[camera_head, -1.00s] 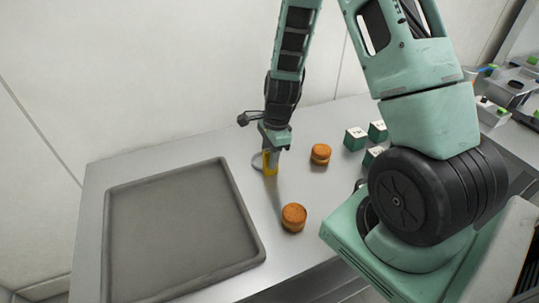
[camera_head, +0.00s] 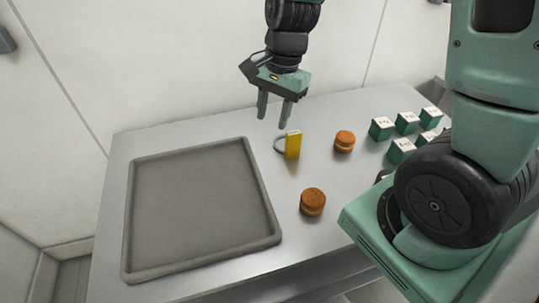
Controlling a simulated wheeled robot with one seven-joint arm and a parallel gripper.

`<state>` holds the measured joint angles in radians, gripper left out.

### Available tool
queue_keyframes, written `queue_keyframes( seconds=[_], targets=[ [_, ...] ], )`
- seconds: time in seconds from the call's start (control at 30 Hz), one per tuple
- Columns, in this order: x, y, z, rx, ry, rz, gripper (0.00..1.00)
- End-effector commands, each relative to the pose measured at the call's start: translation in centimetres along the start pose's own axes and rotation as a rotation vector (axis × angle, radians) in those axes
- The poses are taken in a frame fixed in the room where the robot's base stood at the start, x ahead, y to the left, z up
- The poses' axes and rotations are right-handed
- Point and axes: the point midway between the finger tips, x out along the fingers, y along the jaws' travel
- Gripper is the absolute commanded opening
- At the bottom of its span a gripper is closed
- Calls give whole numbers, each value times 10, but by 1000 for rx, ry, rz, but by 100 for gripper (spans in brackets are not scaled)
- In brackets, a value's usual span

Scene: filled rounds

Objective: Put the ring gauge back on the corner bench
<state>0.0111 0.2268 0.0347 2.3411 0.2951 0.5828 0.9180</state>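The ring gauge (camera_head: 293,146), a yellow block-like handle with a grey ring at its left side, stands on the grey metal bench (camera_head: 350,182). I take this to be the corner bench, since it stands against the pale walls. My gripper (camera_head: 272,122) is above and slightly left of the gauge in the picture. Its two fingers point down, apart, with nothing between them. The gripper looks clear of the gauge.
A large grey tray (camera_head: 272,222) covers the bench's left part. Two orange-brown round pieces, one further back (camera_head: 345,142) and one nearer (camera_head: 312,202), sit right of it. Several green-and-white cubes (camera_head: 381,129) stand at the right. Bare bench lies between.

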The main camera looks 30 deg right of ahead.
Motion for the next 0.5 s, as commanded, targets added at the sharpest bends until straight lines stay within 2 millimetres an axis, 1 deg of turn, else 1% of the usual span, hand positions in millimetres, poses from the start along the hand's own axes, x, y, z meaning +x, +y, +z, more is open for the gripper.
queue_keyframes(
  seconds=[0.03,0.07,0.1,0.17,0.2,0.3,0.33,0.4,0.5],
  targets=[
    [-5,2,42,-254,-3,8,40],
    [-8,6,65,-411,-4,16,40],
    [-10,14,92,-618,-5,29,40],
    [-13,30,128,-913,-2,47,40],
    [-15,40,147,-1092,1,59,40],
    [-18,67,181,-1463,9,92,40],
    [-19,74,188,-1548,13,101,40],
    [-20,85,198,-1698,18,117,40],
    [-20,94,204,-1806,22,130,40]
  ],
)
